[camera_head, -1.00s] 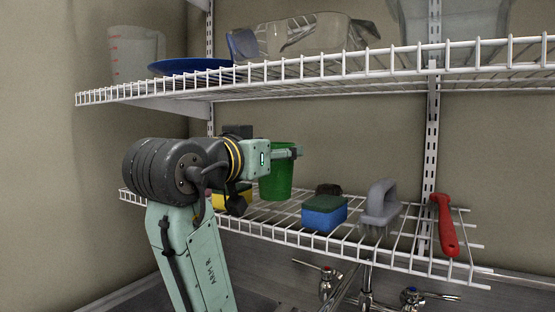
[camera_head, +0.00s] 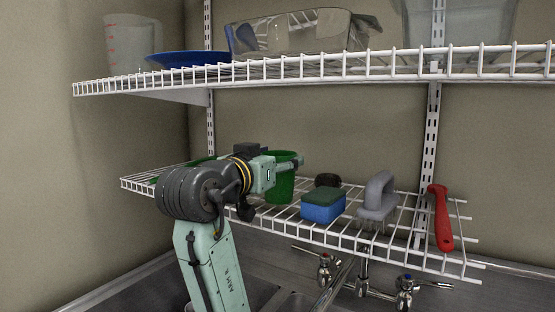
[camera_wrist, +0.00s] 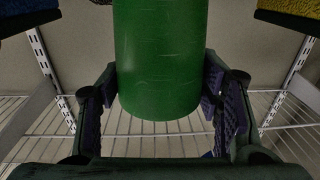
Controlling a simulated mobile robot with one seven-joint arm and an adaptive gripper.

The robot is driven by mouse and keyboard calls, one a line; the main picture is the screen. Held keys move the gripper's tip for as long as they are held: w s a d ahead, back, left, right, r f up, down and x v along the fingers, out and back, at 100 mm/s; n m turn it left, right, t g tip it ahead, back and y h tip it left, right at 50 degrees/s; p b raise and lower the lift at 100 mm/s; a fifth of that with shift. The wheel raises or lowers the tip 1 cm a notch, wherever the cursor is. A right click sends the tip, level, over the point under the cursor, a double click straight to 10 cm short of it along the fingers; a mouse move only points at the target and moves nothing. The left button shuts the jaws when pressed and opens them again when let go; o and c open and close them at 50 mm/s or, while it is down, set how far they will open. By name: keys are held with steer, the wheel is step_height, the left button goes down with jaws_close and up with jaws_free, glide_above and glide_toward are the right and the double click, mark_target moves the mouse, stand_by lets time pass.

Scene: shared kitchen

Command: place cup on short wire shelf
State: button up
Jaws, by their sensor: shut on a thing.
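A green cup (camera_head: 281,188) stands upright at the short wire shelf (camera_head: 390,256), the lower of two white wire shelves, left of its middle. My gripper (camera_head: 290,161) is shut on the cup near its upper part. In the wrist view, which looks upside down, the cup (camera_wrist: 160,60) sits between my two fingers (camera_wrist: 160,95). The cup's base is at about the height of the shelf wires; I cannot tell whether it touches them. My arm hides part of the shelf to the cup's left.
On the lower shelf, right of the cup, are a blue and green sponge (camera_head: 323,208), a grey-handled brush (camera_head: 377,195) and a red-handled tool (camera_head: 442,220). A yellow sponge (camera_wrist: 290,12) shows in the wrist view. The upper shelf (camera_head: 350,68) overhangs. Taps (camera_head: 365,283) stand below.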

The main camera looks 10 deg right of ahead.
steer(key=shift+f, duration=0.25)
steer(key=o, duration=1.1)
steer(key=shift+r, duration=0.2)
steer(key=shift+a+r, duration=0.1)
steer(key=b+v, duration=0.3)
steer(key=v, duration=0.9)
steer(key=shift+b, duration=0.4)
